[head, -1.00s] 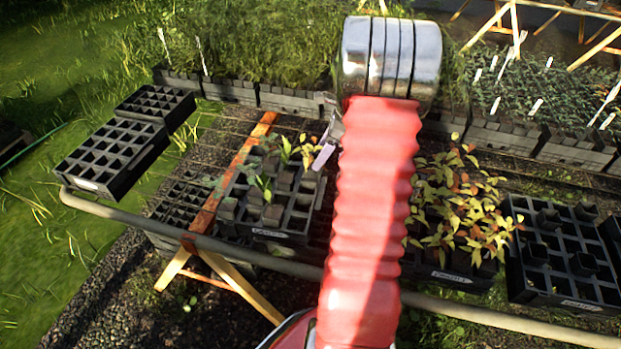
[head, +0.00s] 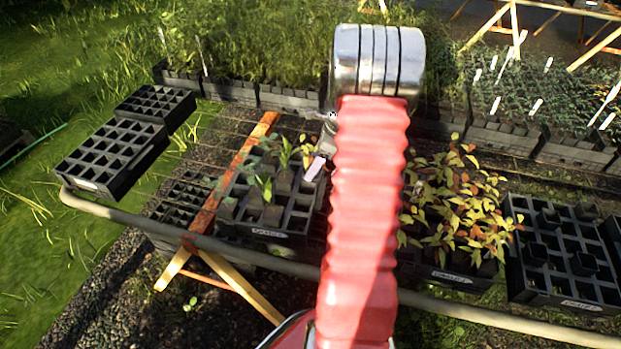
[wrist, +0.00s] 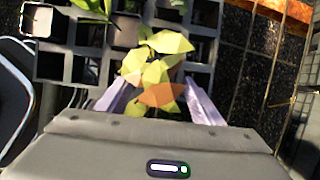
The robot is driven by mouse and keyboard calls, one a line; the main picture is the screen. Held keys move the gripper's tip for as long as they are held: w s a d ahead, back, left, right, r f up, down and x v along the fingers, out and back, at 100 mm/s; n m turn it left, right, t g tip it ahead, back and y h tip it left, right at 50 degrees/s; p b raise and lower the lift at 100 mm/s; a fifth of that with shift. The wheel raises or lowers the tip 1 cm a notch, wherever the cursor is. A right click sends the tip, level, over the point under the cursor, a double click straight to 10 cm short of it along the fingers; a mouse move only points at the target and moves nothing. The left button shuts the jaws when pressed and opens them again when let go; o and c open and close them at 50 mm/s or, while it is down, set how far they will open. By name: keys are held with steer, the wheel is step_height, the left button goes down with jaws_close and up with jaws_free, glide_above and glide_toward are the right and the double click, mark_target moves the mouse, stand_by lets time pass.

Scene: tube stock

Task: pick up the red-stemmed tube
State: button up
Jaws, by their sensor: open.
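My gripper (head: 315,168) shows in the head view as one pale lilac finger at the right edge of a black cell tray (head: 268,233); my red arm hides the other finger. In the wrist view the gripper (wrist: 158,85) is open, its two lilac fingers on either side of a plant (wrist: 160,72) with yellow-green leaves and one orange leaf. The leaves cover that plant's stem and pot, so I cannot tell its stem colour or whether a finger touches it. Green seedlings (head: 264,187) stand in the same tray in the head view.
A tray of yellow and reddish leafy plants (head: 458,215) stands right of my arm. A tray with several black pots (head: 565,262) is at far right. Empty trays (head: 108,155) lie at left. A grey rail (head: 130,215) runs along the front. A wooden beam (head: 232,180) crosses the bench.

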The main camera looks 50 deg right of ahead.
stand_by(0.3)
jaws_close()
stand_by(0.6)
steer(key=shift+r, duration=0.1)
